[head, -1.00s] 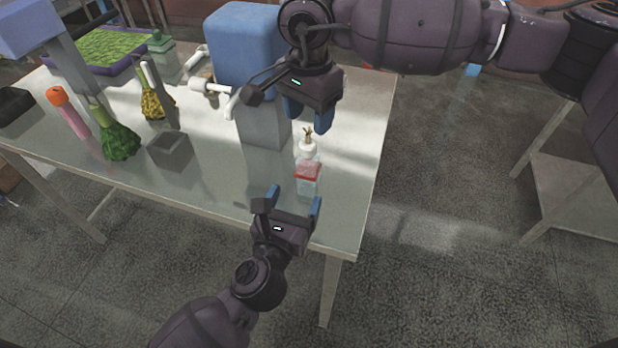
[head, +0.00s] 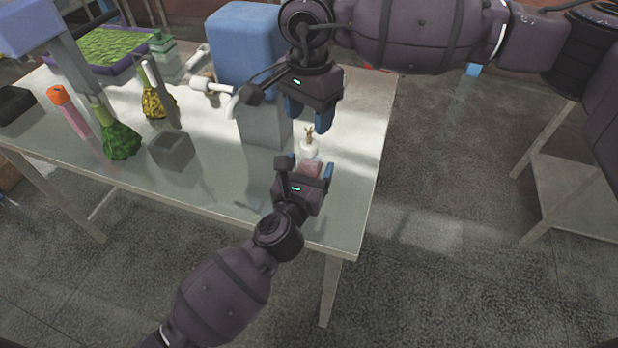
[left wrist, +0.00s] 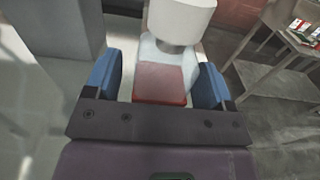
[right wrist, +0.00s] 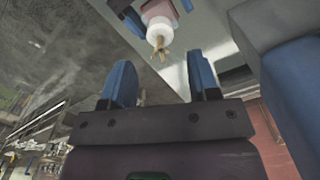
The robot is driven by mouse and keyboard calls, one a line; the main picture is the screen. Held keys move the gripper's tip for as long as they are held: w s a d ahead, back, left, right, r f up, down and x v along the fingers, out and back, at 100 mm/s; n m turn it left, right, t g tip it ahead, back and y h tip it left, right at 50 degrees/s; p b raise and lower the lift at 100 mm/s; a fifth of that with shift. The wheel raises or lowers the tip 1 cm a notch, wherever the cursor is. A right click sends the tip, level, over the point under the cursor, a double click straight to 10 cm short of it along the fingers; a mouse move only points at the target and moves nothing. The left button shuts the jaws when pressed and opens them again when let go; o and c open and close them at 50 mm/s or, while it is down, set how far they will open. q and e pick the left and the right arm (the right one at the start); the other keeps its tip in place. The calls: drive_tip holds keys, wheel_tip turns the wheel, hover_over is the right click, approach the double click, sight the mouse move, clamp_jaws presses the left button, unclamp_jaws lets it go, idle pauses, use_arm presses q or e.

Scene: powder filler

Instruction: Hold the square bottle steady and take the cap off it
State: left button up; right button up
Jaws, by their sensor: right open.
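The square bottle (head: 311,168) stands upright near the table's right edge, with a clear body, pink-red contents or label and a white cap (head: 309,149) with a small brown pronged tip. My left gripper (head: 307,168) is open, its blue fingers on either side of the bottle. In the left wrist view the bottle (left wrist: 165,78) sits between the fingers, with a visible gap at the left one. My right gripper (head: 308,117) is open and empty above and behind the cap. In the right wrist view the cap (right wrist: 160,32) is beyond the fingertips.
A blue-and-grey machine (head: 247,50) with a white spout stands just left of the bottle. A grey square cup (head: 171,150), a green flask (head: 120,140), a yellow flask (head: 157,103) and an orange-capped tube (head: 68,110) are farther left on the table (head: 235,190).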

sight(309, 142)
use_arm(q)
drive_tip(key=c, duration=1.2)
drive_tip(key=shift+c, duration=0.6)
use_arm(e)
drive_tip(key=shift+o, duration=0.9)
drive_tip(key=shift+s+a+r, duration=0.1)
drive_tip(key=shift+s+r, duration=0.1)
drive_tip(key=shift+s, duration=0.1)
drive_tip(key=s+r+n+t, duration=0.3)
drive_tip(key=s+n+t, duration=0.1)
drive_tip(key=n, duration=0.3)
drive_tip(key=shift+n+t, duration=0.3)
drive_tip(key=x, duration=1.2)
drive_tip(key=shift+w+r, duration=0.1)
